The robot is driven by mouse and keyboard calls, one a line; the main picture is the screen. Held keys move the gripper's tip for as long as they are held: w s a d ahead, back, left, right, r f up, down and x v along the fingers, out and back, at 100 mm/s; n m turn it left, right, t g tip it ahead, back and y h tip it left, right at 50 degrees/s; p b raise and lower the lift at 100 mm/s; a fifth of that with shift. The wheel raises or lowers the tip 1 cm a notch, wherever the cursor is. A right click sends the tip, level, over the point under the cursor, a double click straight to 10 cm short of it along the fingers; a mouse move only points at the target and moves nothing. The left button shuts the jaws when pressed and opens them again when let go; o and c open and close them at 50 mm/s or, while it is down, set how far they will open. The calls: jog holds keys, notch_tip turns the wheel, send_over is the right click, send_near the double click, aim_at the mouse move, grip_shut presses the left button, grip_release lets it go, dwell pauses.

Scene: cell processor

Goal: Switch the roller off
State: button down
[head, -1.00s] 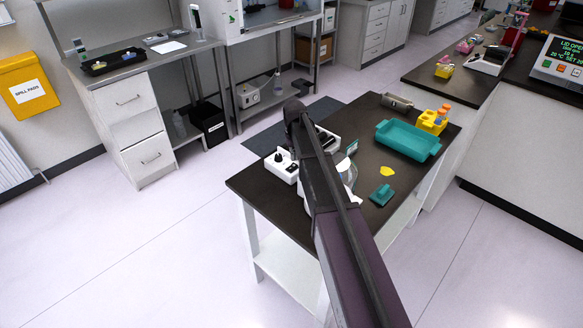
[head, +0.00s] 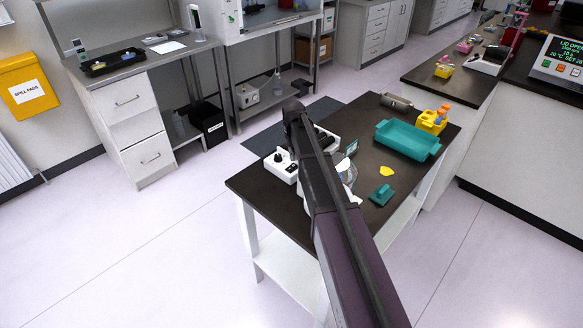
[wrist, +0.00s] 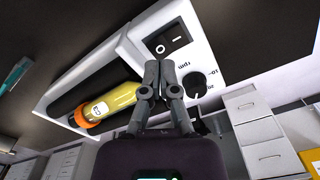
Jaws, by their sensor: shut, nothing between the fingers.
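The roller is a white device on the dark bench, partly hidden behind my arm in the head view (head: 280,168). In the wrist view the roller (wrist: 205,45) shows a black rocker switch (wrist: 166,39) marked O and I, with a black knob (wrist: 194,84) below it. I cannot tell which side of the switch is pressed. A tube of yellow liquid with an orange cap (wrist: 68,135) lies on the roller. My gripper (wrist: 160,64) is shut and empty, its tips just below the switch and left of the knob. Contact cannot be told.
On the same bench are a teal tray (head: 408,139), a yellow rack (head: 431,122), a grey cylinder (head: 396,102), a yellow patch (head: 386,171) and a teal block (head: 382,194). A clear round vessel (head: 347,168) is close beside my arm.

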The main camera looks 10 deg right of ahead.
aim_at(294, 165)
jog(key=shift+f+b, duration=1.4)
dwell(1.2)
jog(key=shift+r, duration=0.1)
jog(key=shift+r+p, duration=3.45)
jog(key=shift+p, duration=0.15)
